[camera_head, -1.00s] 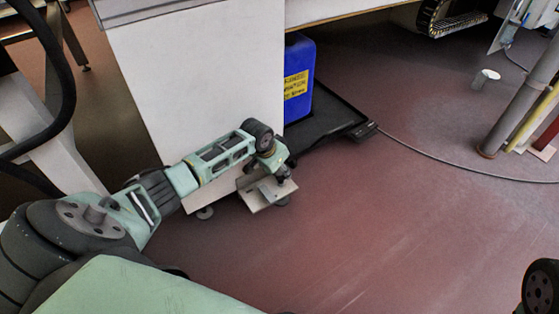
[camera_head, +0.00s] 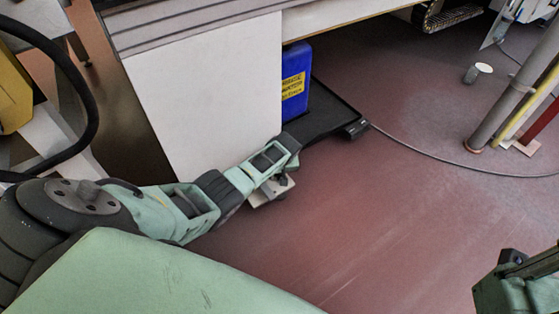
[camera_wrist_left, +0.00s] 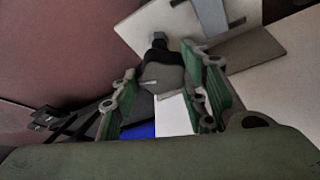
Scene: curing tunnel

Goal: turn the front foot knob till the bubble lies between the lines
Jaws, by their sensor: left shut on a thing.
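The front foot knob (camera_wrist_left: 163,72) is a dark, rounded knob with a pale mark, below a pale metal bracket (camera_wrist_left: 160,24) in the left wrist view. My left gripper (camera_wrist_left: 163,88) is shut on the knob, with one green finger on each side of it. In the head view the bracket (camera_head: 265,194) shows at the foot of the white cabinet (camera_head: 205,95). My left wrist covers much of it there, and the knob and fingertips are hidden. No bubble or lines can be made out. Part of my right arm shows at the lower right, without its fingers.
A blue container (camera_head: 296,75) with a yellow label stands on a black tray (camera_head: 325,112) right of the cabinet. A cable (camera_head: 430,153) runs from there across the reddish floor. The middle floor is clear.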

